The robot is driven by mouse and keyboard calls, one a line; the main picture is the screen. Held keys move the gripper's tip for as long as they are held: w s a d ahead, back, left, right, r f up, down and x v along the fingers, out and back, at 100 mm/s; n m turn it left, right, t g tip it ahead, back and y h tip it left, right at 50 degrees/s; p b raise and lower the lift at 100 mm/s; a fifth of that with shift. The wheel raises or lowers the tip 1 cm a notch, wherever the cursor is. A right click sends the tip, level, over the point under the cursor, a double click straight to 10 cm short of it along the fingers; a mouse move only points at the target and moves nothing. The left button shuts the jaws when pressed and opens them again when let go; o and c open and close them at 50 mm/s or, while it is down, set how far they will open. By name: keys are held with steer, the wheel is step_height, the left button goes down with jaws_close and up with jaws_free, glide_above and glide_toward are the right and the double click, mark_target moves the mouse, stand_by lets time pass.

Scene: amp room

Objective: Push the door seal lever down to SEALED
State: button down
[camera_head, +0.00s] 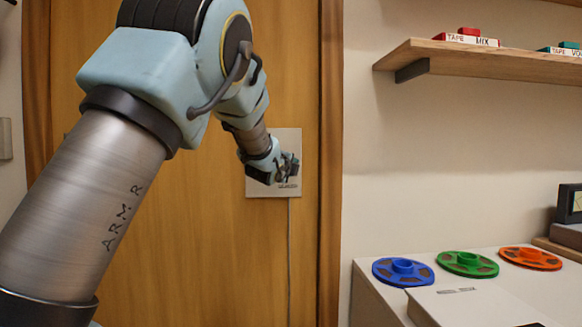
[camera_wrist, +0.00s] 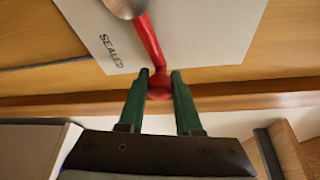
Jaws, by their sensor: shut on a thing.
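The door seal lever (camera_wrist: 151,45) is a red arm with a round red knob (camera_wrist: 160,88), turning on a silver hub (camera_wrist: 126,5). It sits on a pale plate (camera_head: 257,186) on the wooden door, and the plate also shows in the wrist view (camera_wrist: 210,35). The word SEALED (camera_wrist: 112,50) is printed left of the lever in the wrist view. The lever points toward the door frame's edge, not at that word. My gripper (camera_head: 283,172), with green fingers in the wrist view (camera_wrist: 160,74), is shut on the knob. In the head view my gripper hides the lever.
The door frame (camera_head: 331,160) stands close right of the plate. A cable (camera_head: 290,240) runs down from the plate. On the right, a white cabinet (camera_head: 372,300) holds blue, green and orange reels, below a wooden shelf (camera_head: 480,60) with tape boxes.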

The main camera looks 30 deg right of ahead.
steer(key=shift+d+f+m, duration=0.1)
steer(key=shift+f+m, duration=0.2)
steer(key=shift+f, duration=0.05)
stand_by(0.3)
steer(key=c, duration=0.6)
jaws_free()
steer(key=b+v, duration=0.1)
steer(key=v, duration=0.9)
steer(key=shift+s+a+r+b, duration=0.2)
steer(key=shift+s+a+b, duration=0.05)
steer(key=shift+s+b, duration=0.1)
